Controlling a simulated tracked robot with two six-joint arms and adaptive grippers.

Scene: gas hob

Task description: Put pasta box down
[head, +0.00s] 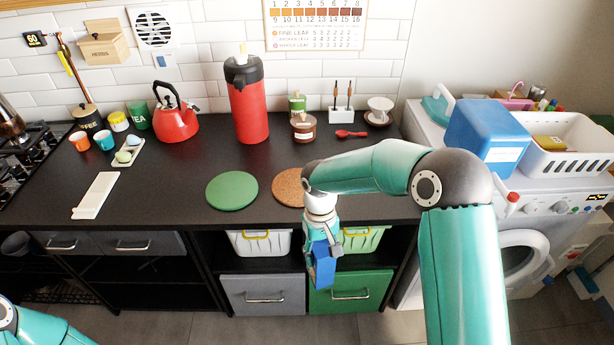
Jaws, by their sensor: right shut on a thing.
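The pasta box (324,272) is a small blue box in front of the counter's front edge, below the level of the worktop. My right gripper (326,247) points down and is shut on the upper part of the box. The gripper covers part of the box, and I see no surface touching it from below. Only a piece of my left arm shows at the bottom left; its gripper is out of the picture.
The black worktop (240,165) has a green round mat (232,190) and a cork round mat (287,187) near the front. A red flask (248,105) and a red kettle (176,122) stand behind.

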